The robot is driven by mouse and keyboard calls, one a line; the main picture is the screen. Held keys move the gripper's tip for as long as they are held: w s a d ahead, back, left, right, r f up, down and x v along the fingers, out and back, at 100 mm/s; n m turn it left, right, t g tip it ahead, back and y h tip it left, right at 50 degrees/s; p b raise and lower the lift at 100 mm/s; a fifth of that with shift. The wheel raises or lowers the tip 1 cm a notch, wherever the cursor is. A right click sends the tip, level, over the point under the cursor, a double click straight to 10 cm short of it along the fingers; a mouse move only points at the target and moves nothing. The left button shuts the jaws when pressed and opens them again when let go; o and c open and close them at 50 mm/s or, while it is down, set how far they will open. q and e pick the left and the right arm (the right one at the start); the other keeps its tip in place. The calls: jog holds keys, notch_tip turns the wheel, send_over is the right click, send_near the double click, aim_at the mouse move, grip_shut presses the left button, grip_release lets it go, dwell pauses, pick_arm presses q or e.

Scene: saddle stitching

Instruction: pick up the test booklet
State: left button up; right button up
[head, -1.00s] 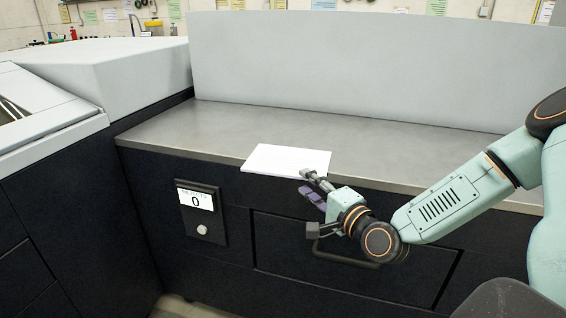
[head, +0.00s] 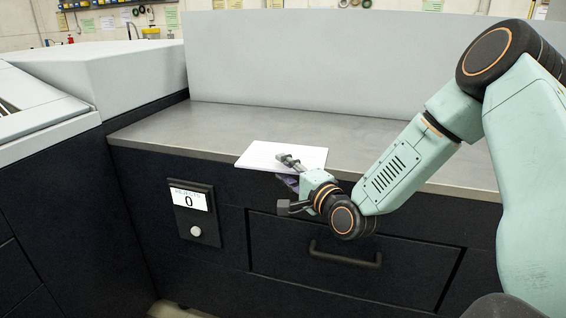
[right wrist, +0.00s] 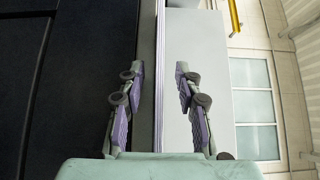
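The test booklet (head: 262,155) is a thin white block lying flat at the front edge of the grey worktop, its near side slightly past the edge. My right gripper (head: 281,168) is at its near right part, with one finger over the top face and the purple-padded finger lower, in front of the cabinet. In the right wrist view my right gripper (right wrist: 159,75) is open, and a thin pale strip, seemingly the booklet's edge (right wrist: 159,90), runs between the fingers with gaps on both sides. My left gripper is not in view.
The grey worktop (head: 370,145) is clear around the booklet, with a tall pale panel (head: 330,60) behind it. A pale machine housing (head: 100,70) stands at left.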

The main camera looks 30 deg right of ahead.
jog(key=shift+w+d+f, duration=0.1)
jog(key=shift+w+d, duration=0.15)
jog(key=shift+w, duration=0.35)
jog(key=shift+a, duration=0.1)
grip_shut()
